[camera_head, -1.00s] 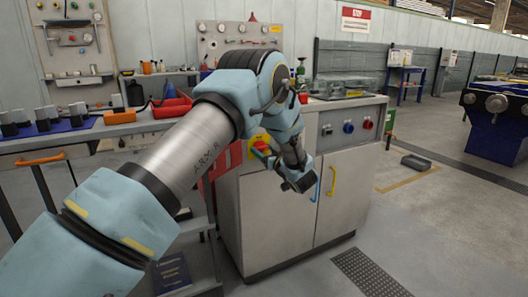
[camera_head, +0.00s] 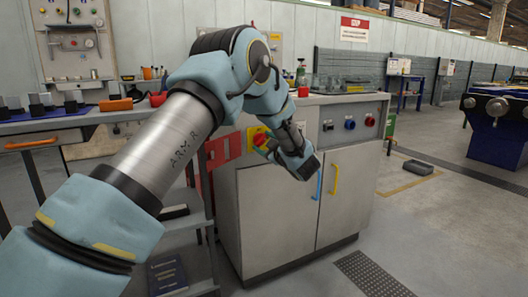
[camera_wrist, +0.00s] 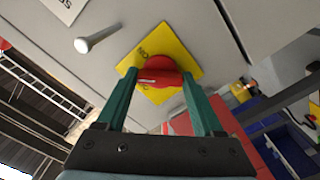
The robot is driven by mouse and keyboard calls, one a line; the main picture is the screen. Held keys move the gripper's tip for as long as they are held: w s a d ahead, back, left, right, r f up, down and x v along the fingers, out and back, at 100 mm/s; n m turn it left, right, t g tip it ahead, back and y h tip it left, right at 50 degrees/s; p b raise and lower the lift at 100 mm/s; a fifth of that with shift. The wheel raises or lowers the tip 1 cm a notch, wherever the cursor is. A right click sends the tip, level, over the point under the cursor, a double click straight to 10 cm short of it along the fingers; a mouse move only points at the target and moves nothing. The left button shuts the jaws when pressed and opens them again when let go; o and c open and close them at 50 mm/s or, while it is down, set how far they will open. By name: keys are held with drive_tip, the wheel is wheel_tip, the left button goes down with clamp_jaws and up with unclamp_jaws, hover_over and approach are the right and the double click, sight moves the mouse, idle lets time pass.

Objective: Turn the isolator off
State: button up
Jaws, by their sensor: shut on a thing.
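The isolator is a red rotary knob (camera_wrist: 162,72) on a square yellow plate (camera_wrist: 152,42) fixed to a grey cabinet face. My gripper (camera_wrist: 159,77) has a green finger on each side of the knob and is shut on it. A pale mark shows on the knob, towards the left finger. The plate looks tilted in the wrist view, and some of its lettering is hidden by the knob. In the head view, my gripper (camera_head: 268,143) is at the yellow plate (camera_head: 255,133) on the cabinet's left end, and hides most of the knob.
The grey cabinet (camera_head: 275,215) has a blue handle (camera_head: 318,186) and a yellow handle (camera_head: 335,179) near my wrist. Blue and red controls (camera_head: 350,124) are on its upper front. A bench (camera_head: 60,126) stands at left. The floor in front is mostly clear.

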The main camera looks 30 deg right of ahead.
drive_tip(key=n+b, duration=0.6)
drive_tip(key=shift+f+b, duration=0.3)
drive_tip(key=shift+b, duration=0.05)
drive_tip(key=n+b, duration=0.3)
drive_tip(key=shift+r, duration=0.2)
drive_tip(key=o, duration=1.4)
drive_tip(key=shift+r, duration=0.1)
drive_tip(key=shift+s, duration=0.1)
drive_tip(key=s+p, duration=0.1)
drive_tip(key=s, duration=0.9)
drive_tip(key=shift+s, duration=0.35)
